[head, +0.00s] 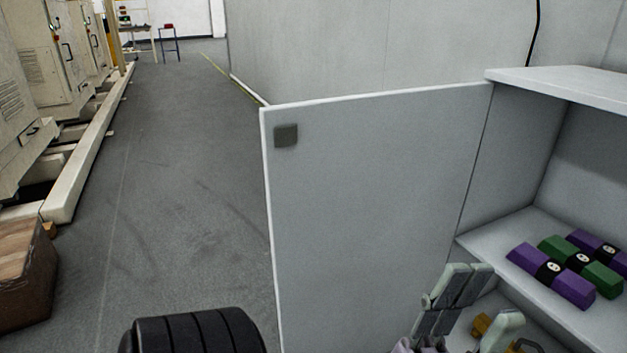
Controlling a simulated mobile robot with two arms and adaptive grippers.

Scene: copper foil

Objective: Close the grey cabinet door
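The grey cabinet door (370,190) stands wide open in the head view, swung out to the left of the cabinet (560,85). Its inner face shows, with a dark square patch (286,136) near its upper free corner. My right gripper is not in view.
Purple and green packets (565,270) with black bands lie on the cabinet shelf (480,245). A yellow-orange item (485,325) shows lower, partly hidden by the gripper. Grey floor (180,190) lies clear left of the door. A brown box (22,280) and machines (40,70) line the left.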

